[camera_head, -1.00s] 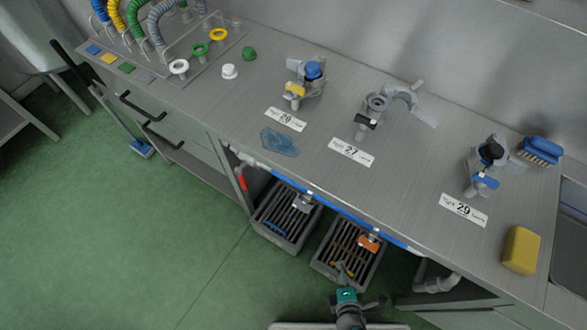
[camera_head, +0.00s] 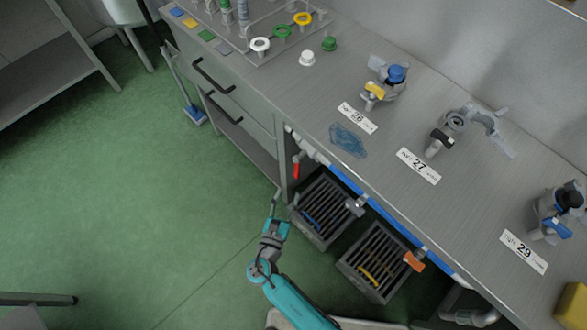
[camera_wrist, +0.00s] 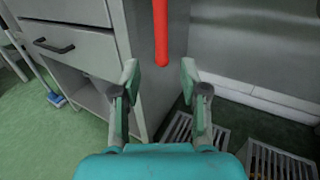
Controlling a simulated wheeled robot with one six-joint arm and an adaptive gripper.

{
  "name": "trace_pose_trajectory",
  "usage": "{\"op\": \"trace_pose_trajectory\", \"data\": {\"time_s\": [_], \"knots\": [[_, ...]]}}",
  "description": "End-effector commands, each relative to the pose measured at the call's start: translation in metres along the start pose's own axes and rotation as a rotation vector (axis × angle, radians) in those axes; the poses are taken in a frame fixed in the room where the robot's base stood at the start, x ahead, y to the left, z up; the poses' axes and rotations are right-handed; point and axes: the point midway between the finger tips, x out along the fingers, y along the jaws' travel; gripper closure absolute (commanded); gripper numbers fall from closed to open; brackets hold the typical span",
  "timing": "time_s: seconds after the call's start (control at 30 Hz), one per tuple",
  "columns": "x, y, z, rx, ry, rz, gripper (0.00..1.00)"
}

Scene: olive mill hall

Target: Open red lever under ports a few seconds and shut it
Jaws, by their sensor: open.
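The red lever (camera_head: 296,167) hangs down beside the cabinet's end panel, under the counter, at the left end of the blue strip. In the wrist view the red lever (camera_wrist: 161,32) comes down from the top edge; its upper end is out of frame. My gripper (camera_head: 276,198) is low in front of the counter, below and slightly left of the lever. In the wrist view my gripper (camera_wrist: 160,78) is open, with the lever's lower end between or just beyond the fingertips. Contact cannot be told. Ports 26 (camera_head: 384,84), 27 (camera_head: 462,128) and 29 (camera_head: 562,207) stand on the counter.
Two slatted grey crates (camera_head: 318,241) (camera_head: 347,268) sit under the counter, right of my gripper. An orange-handled fitting (camera_head: 414,261) hangs over the right one. Drawers with black handles (camera_head: 213,78) are at the left. The green floor (camera_head: 150,220) at left is clear.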

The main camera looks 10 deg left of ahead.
Motion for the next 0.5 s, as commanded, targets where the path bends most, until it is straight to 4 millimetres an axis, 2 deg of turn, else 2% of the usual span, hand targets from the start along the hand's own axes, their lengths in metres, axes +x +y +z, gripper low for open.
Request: {"op": "trace_pose_trajectory", "data": {"time_s": [0.5], "knots": [[0.083,-0.002,0.0,0.004,0.002,-0.004,0.56]]}}
